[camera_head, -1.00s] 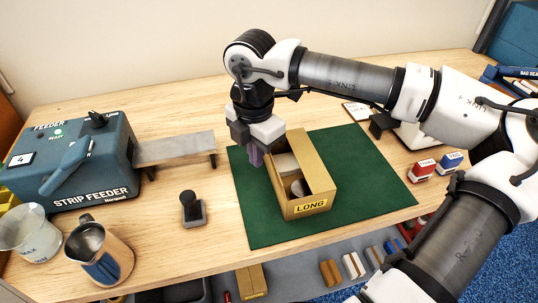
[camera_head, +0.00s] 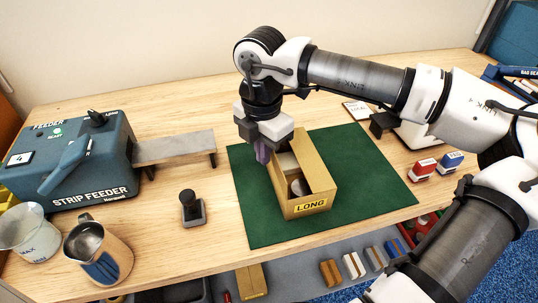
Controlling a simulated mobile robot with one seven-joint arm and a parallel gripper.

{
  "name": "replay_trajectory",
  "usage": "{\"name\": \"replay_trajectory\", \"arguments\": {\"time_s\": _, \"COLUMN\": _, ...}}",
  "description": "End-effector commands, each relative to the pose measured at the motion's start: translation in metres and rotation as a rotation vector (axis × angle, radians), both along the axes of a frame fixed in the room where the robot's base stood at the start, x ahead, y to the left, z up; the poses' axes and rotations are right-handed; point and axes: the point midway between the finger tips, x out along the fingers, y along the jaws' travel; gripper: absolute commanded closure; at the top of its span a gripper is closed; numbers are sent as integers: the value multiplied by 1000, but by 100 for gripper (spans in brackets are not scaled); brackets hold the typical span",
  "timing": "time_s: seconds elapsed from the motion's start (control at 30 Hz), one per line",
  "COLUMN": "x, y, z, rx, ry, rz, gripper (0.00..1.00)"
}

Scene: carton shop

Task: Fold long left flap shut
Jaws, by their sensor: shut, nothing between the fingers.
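A cardboard carton (camera_head: 311,188) with a yellow LONG label on its near end stands on the green mat (camera_head: 360,212). Its top is open at least in part, and pale contents show inside. Its right long flap (camera_head: 314,160) looks to be up or leaning in. The left long side is partly hidden by my gripper, so I cannot tell how its flap lies. My gripper (camera_head: 262,153) is shut and empty, pointing down at the carton's far left edge. I cannot tell whether its fingertips touch the carton.
A strip feeder (camera_head: 70,165) with a grey outfeed (camera_head: 175,147) stands at the left. A black stamp (camera_head: 192,208), a metal jug (camera_head: 98,252) and a clear beaker (camera_head: 30,232) are nearer. Red (camera_head: 422,170) and blue (camera_head: 451,162) stampers stand right. The mat right of the carton is clear.

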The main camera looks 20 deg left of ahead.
Motion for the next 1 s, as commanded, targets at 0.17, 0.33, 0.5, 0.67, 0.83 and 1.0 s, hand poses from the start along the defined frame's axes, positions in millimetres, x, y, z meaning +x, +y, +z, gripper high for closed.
{"name": "replay_trajectory", "arguments": {"time_s": 0.17, "x": 5, "y": -7, "z": 0, "rx": 0, "ry": 0, "rz": -2, "gripper": 100}}
{"name": "replay_trajectory", "arguments": {"time_s": 0.33, "x": 5, "y": -8, "z": 0, "rx": 0, "ry": 0, "rz": 0, "gripper": 100}}
{"name": "replay_trajectory", "arguments": {"time_s": 0.5, "x": 5, "y": -8, "z": 0, "rx": 0, "ry": 0, "rz": 0, "gripper": 100}}
{"name": "replay_trajectory", "arguments": {"time_s": 0.67, "x": 7, "y": -11, "z": 0, "rx": 1, "ry": 0, "rz": -2, "gripper": 100}}
{"name": "replay_trajectory", "arguments": {"time_s": 0.83, "x": 12, "y": -18, "z": 0, "rx": 1, "ry": 0, "rz": -3, "gripper": 100}}
{"name": "replay_trajectory", "arguments": {"time_s": 1.0, "x": 16, "y": -24, "z": 0, "rx": 0, "ry": -1, "rz": -2, "gripper": 100}}
